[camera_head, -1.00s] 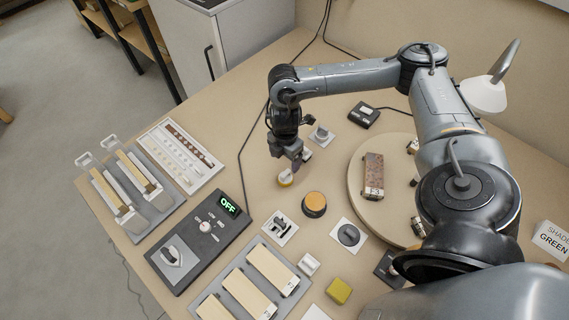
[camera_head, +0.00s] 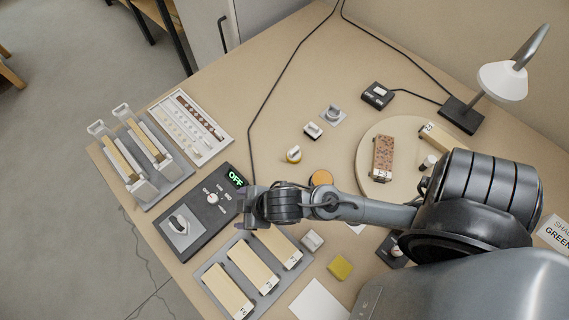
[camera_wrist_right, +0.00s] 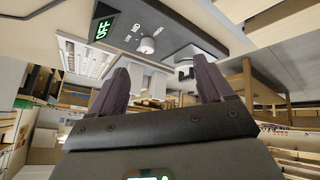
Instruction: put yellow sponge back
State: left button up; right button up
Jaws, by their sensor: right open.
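The yellow sponge (camera_head: 340,267) is a small yellow block on the bench at the front, apart from my gripper. My right gripper (camera_head: 247,205) is beside the right edge of the dark control panel (camera_head: 196,222), above the rack of pale wooden blocks. In the right wrist view, the two dark fingers of my right gripper (camera_wrist_right: 163,82) are apart with nothing held between them. The panel (camera_wrist_right: 185,22), its lit OFF display and a white knob show beyond the fingers. My left gripper is out of view.
The rack (camera_head: 207,275) of pale blocks and a white sheet (camera_head: 319,302) lie left of the sponge. A small white block (camera_head: 312,240) is behind it. A round board (camera_head: 366,188) carries a brown speckled block (camera_head: 383,158). A lamp (camera_head: 503,82) stands at the right.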

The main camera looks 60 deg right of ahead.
jog(key=s+d+f+m+g+h, duration=0.1)
jog(key=s+d+f+m+g, duration=0.2)
jog(key=s+d, duration=0.3)
jog(key=s+m, duration=0.1)
jog(key=s, duration=0.2)
jog(key=shift+d+f, duration=0.15)
jog(key=shift+f, duration=0.1)
jog(key=shift+w+r, duration=0.1)
